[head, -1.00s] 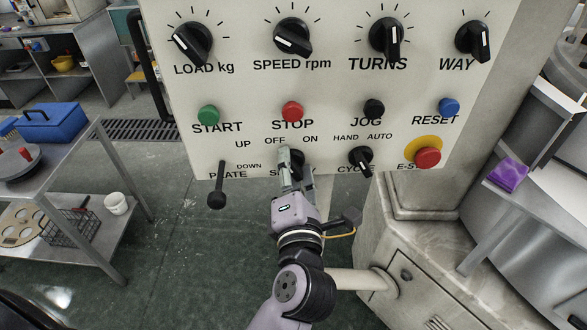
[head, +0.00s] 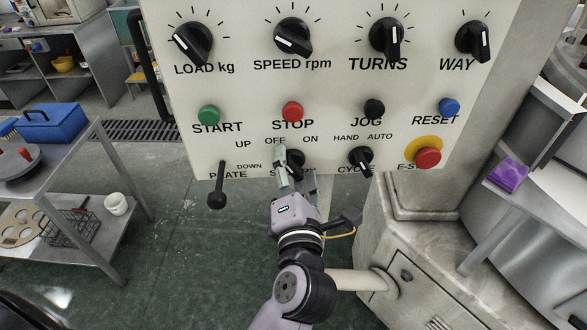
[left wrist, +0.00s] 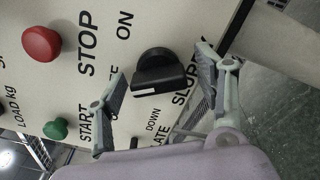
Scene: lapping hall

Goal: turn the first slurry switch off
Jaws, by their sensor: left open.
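The slurry switch is a black rotary knob (head: 297,159) in the panel's bottom row, below the OFF and ON labels; its name label is partly hidden by my gripper. It also shows in the left wrist view (left wrist: 157,66). There the white mark on its grip bar is at the bar's left end, which seems to be the OFF side. The head view does not show the mark clearly. My left gripper (head: 296,170) is open, with one finger on each side of the knob; it also shows in the left wrist view (left wrist: 160,80). Both fingers look apart from it.
Close by are the plate lever (head: 217,185), the cycle knob (head: 361,160), the red stop button (head: 292,111) and the red emergency stop (head: 428,157). A stone-coloured machine base (head: 390,235) stands below right. A metal cart (head: 110,180) stands left. Open floor lies below the panel.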

